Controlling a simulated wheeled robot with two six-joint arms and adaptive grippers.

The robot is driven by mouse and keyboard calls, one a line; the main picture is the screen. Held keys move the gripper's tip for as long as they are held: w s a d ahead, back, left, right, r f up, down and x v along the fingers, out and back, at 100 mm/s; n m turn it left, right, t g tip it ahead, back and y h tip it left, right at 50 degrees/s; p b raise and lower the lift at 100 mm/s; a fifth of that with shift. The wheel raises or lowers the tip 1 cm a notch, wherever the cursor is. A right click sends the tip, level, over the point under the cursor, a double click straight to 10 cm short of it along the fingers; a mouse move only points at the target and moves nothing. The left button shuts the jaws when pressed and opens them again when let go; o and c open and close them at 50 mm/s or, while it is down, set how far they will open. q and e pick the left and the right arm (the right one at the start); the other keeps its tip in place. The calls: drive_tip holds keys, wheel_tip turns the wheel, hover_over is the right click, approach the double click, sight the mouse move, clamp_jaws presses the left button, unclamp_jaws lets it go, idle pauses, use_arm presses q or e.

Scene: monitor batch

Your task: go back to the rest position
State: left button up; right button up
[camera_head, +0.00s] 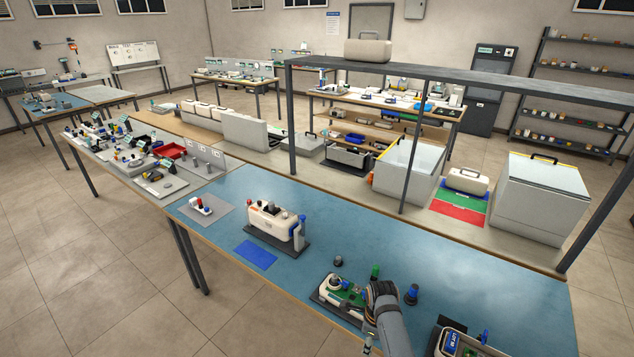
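One of my arms, seemingly the right, comes up from the bottom edge, right of centre. Its dark end (381,292) is over the blue bench mat, beside a white device with a green circuit board (343,291). The arm hides part of that device. The gripper fingers cannot be made out, so I cannot tell whether they are open or shut. My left gripper is not in view.
The blue bench (480,290) holds a white monitor-like unit (272,222) on a dark base, a blue pad (254,254), a blue knob (411,294) and a dark-framed device (462,342). A grey overhead shelf (450,76) spans behind. Bare mat lies at right.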

drive_tip(key=s+d+f+n+b, duration=0.2)
drive_tip(key=s+f+n, duration=0.25)
drive_tip(key=f, duration=0.55)
drive_tip(key=s+d+f+n+b, duration=0.2)
drive_tip(key=s+f+n+b, duration=0.15)
drive_tip(key=s+f, duration=0.45)
drive_tip(key=s+d+f+n+b, duration=0.2)
drive_tip(key=s+f+n, duration=0.2)
drive_tip(key=f, duration=0.7)
use_arm(q)
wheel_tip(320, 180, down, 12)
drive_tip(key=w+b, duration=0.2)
drive_tip(key=b, duration=0.2)
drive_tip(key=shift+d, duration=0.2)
use_arm(e)
drive_tip(key=s+d+f+n, duration=0.2)
drive_tip(key=s+f+n, duration=0.2)
drive_tip(key=s, duration=0.3)
drive_tip(key=s+d+f+n, duration=0.2)
drive_tip(key=s+f+n, duration=0.2)
drive_tip(key=s, duration=0.3)
drive_tip(key=s+d+f+n+t, duration=0.1)
drive_tip(key=s+d+f+n, duration=0.2)
drive_tip(key=s+f, duration=0.2)
drive_tip(key=s, duration=0.3)
drive_tip(key=shift+n+h, duration=0.4)
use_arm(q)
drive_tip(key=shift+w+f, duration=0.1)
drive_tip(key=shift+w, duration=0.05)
